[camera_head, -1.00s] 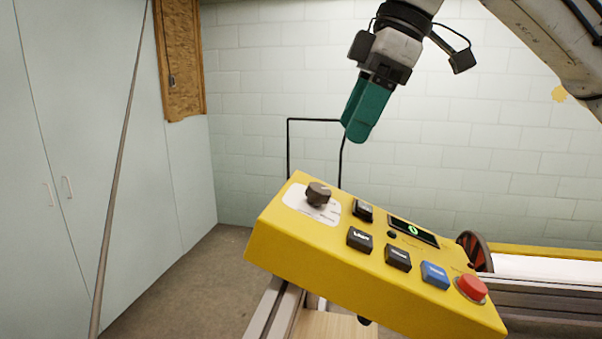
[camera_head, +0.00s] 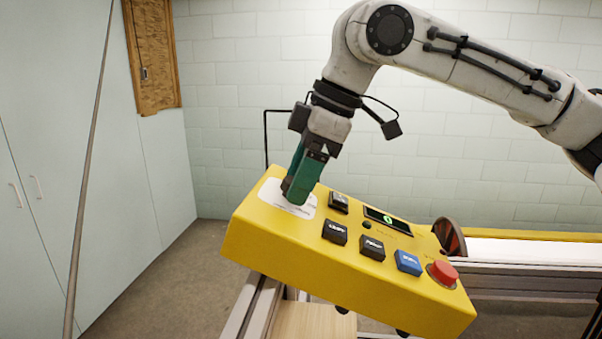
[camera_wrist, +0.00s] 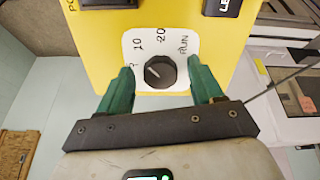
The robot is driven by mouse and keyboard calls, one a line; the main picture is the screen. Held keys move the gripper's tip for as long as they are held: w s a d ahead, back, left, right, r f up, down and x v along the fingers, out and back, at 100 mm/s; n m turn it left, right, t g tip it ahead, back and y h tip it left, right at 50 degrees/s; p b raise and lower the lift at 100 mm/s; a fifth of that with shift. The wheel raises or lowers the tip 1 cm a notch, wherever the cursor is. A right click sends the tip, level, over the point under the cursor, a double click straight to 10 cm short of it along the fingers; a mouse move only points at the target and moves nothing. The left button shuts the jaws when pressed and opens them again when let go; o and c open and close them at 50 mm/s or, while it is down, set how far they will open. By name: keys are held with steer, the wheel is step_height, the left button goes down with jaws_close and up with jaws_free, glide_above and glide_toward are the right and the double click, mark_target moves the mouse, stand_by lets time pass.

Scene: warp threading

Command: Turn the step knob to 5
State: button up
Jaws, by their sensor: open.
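The step knob (camera_wrist: 160,72) is a round dark knob on a white dial label (camera_wrist: 132,42) of the yellow control box (camera_head: 290,255). In the wrist view its pale pointer mark faces the upper left; I cannot tell for sure which number it points at. "10", "20" and "RUN" can be read on the label, and a partly hidden mark is at its left. My gripper (camera_wrist: 160,90) has green fingers, open, one on each side of the knob with gaps visible. In the head view the gripper (camera_head: 297,195) is down at the dial and hides the knob.
The box also carries black buttons (camera_head: 335,232), a blue button (camera_head: 408,262), a red mushroom button (camera_head: 443,272) and a small display (camera_head: 388,221) with a green symbol. A spoked wheel (camera_head: 450,238) stands behind the box. A slanted pole (camera_head: 88,170) is at left.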

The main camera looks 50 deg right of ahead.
steer(key=c, duration=1.1)
steer(key=shift+o, duration=0.2)
steer(key=shift+n, duration=0.3)
steer(key=n+p, duration=0.2)
steer(key=n, duration=0.1)
steer(key=shift+r+p, duration=0.1)
steer(key=shift+p, duration=0.2)
steer(key=shift+n+p, duration=0.45)
steer(key=shift+n, duration=2.25)
steer(key=o, duration=1.1)
steer(key=shift+c, duration=0.2)
